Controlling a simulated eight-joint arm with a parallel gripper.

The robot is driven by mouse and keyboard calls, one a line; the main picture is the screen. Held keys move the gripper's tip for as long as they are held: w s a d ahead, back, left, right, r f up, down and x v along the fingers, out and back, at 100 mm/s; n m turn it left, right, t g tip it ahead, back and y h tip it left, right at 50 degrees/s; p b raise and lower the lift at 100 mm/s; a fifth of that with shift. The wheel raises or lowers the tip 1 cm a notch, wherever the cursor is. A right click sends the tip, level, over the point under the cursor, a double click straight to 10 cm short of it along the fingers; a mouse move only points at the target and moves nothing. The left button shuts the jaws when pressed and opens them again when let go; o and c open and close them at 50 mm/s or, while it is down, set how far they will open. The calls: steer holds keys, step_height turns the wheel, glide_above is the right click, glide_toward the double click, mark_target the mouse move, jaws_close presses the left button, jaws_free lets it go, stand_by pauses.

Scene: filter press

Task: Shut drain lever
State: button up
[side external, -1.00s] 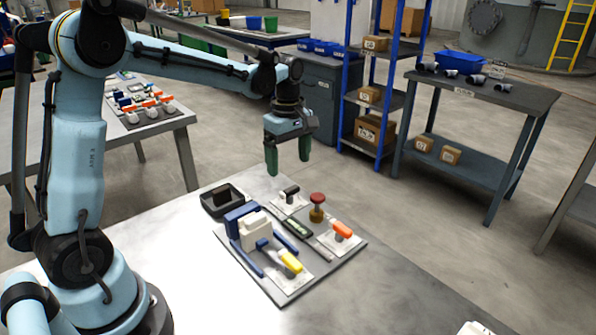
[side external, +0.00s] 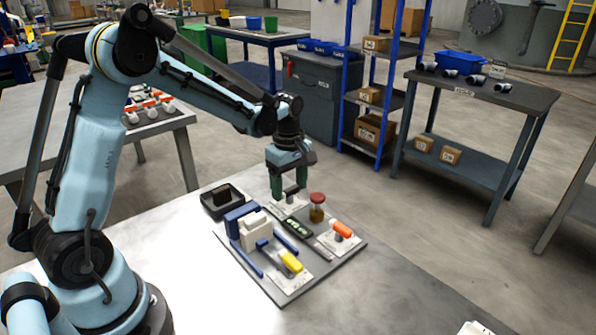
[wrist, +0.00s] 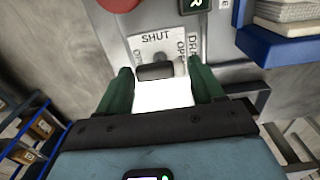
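The drain lever's label plate (wrist: 178,45) is pale and shows the words SHUT and OPEN, with part of DRAIN in the wrist view. A dark block (wrist: 155,71) stands on the plate just below SHUT. A bright white block (wrist: 163,95), seemingly the lever's handle, lies nearer the camera, between my green fingers. In the side view the plate (side external: 290,205) is partly hidden by my gripper (side external: 289,190). My gripper points down over it with its fingers apart, one on each side of the white block. I cannot tell whether they touch it.
A red-topped knob (side external: 317,198), an orange-handled lever (side external: 342,229) and a yellow-handled lever (side external: 291,261) stand close by on the grey board. The blue and white press (side external: 235,215) and a black tray (side external: 235,204) are to the left.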

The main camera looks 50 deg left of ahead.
steer(key=c, duration=0.7)
steer(key=shift+o, duration=0.2)
steer(key=shift+m, duration=0.3)
steer(key=m, duration=0.3)
steer(key=shift+m, duration=0.4)
steer(key=m, duration=0.9)
steer(key=shift+m, duration=2.3)
steer(key=o, duration=1.1)
steer(key=shift+c, duration=0.2)
